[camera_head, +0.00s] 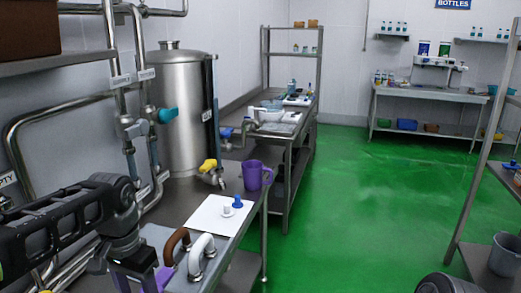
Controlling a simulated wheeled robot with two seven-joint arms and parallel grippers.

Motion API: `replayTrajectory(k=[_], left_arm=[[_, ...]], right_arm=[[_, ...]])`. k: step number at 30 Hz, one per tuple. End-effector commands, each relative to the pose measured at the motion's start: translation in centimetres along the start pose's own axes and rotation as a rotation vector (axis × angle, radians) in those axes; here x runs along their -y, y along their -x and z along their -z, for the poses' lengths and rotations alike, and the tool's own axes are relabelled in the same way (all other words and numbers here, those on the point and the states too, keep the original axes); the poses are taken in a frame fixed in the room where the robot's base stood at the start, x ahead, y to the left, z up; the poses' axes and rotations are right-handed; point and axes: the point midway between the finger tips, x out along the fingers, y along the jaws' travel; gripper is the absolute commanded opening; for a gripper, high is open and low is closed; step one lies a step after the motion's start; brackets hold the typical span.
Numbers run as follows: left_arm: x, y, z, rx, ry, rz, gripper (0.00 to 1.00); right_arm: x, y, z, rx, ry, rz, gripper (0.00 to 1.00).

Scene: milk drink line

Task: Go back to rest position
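My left arm comes in from the left edge, dark and bent downward at the wrist. My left gripper (135,266) is at the bottom edge, over the near end of the steel bench (188,196). Its fingertips do not show clearly, so I cannot tell whether it is open or shut. A purple object (162,279) shows right beside it, and I cannot tell if they touch. A brown handle (177,244) and a white handle (202,254) stand to its right. My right gripper is not in view. A dark rounded shape is at the bottom right.
A purple jug (256,176) and a white sheet (211,216) with a small blue-topped item (238,202) are on the bench beside a steel tank (180,110). Pipes line the left wall. A rack with a grey bucket (505,254) is at right. Green floor (350,210) between is clear.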

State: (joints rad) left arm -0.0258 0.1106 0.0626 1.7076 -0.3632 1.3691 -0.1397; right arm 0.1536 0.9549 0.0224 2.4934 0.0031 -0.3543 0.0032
Motion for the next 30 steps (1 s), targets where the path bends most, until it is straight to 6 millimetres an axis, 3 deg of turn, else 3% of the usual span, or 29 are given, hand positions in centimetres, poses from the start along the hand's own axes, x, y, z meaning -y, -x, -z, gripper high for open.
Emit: replayTrajectory(k=[2,14,20,23,26,30], left_arm=[[0.0,0.0,0.2,-0.007,0.004,0.001,0.56],[-0.8,-0.8,6.0,-0.252,0.033,-0.013,0.56],[-3.1,-4.5,9.8,-0.381,0.055,-0.066,0.56],[-5.0,-8.3,11.3,-0.434,0.080,-0.113,0.56],[-7.8,-14.3,12.0,-0.474,0.135,-0.178,0.56],[-12.3,-24.8,9.2,-0.472,0.261,-0.264,0.56]], right_arm=[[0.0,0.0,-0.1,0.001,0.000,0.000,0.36],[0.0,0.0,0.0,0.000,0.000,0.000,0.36],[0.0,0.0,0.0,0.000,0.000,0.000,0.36],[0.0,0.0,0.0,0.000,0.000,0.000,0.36],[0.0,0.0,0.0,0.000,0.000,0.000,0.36],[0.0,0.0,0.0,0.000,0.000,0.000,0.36]])
